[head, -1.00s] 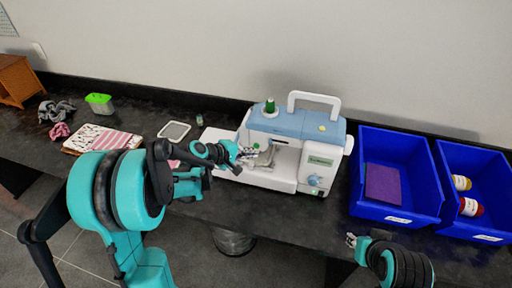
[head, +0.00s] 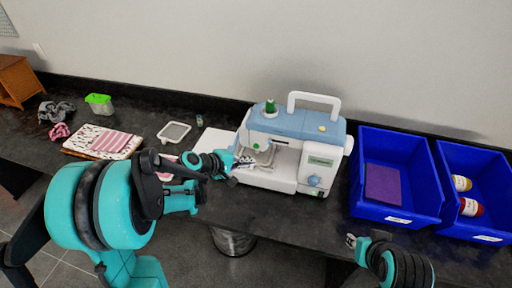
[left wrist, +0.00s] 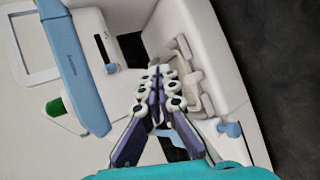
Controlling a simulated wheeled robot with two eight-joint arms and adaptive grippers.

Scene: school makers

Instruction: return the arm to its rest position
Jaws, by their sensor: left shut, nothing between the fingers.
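My left arm comes in from the left in the head view. Its gripper (head: 247,163) is at the front left of the white and blue sewing machine (head: 322,138), close to the needle area. The left wrist view shows its fingers (left wrist: 160,85) together and empty, over the machine's white bed and beside its metal presser parts. I cannot tell whether the fingertips touch the machine. My right gripper (head: 353,241) is low at the right of centre in the head view, above the table's front edge, too small to read its jaws.
Two blue bins stand at the right: the left bin (head: 398,216) holds a purple cloth, the right bin (head: 484,236) several coloured spools or jars. The machine's handle stands up.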

